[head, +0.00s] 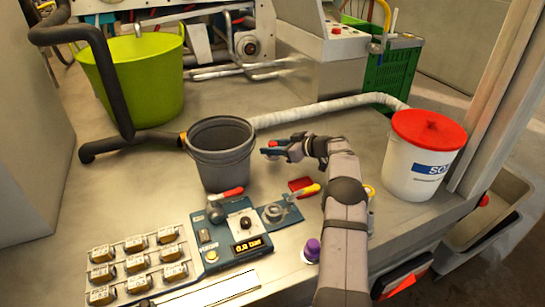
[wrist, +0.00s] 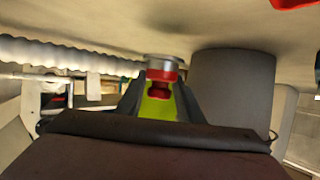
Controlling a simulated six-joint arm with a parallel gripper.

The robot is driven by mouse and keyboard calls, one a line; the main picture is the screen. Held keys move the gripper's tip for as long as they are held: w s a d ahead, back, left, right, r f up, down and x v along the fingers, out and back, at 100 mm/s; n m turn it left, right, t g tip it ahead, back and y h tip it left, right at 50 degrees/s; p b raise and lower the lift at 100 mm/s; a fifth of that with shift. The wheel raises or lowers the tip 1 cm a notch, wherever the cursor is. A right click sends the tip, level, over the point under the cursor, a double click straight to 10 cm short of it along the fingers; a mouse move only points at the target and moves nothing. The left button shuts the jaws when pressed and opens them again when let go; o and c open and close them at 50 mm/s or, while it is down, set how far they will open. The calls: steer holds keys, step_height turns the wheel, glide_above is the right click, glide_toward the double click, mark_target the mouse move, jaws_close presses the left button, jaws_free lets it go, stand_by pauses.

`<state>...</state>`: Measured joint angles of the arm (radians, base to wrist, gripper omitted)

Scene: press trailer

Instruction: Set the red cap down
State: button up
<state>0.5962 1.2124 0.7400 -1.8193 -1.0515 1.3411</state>
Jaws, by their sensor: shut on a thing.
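My gripper (head: 270,152) is just right of the grey bucket (head: 221,165), above the metal table. It is shut on the red cap (head: 281,144), of which only a little red shows between the fingers in the head view. In the wrist view the red cap (wrist: 160,76) sits between the fingertips, with a grey metallic disc against it and yellow-green showing behind. The wrist picture appears upside down, with the grey bucket (wrist: 232,95) standing beside the fingers. I cannot tell how far the cap is from the table.
A small red piece (head: 300,184) and a red-and-yellow handle (head: 308,190) lie in front of my gripper. A blue control box (head: 225,243) stands at the front, left of my arm. A white bucket (head: 415,165) with a red lid stands right. A pale hose (head: 330,106) crosses behind.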

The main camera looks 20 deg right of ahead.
steer(key=shift+f, duration=1.8)
steer(key=shift+f, duration=0.15)
steer(key=o, duration=1.2)
steer(key=shift+o, duration=0.2)
steer(key=v, duration=1.2)
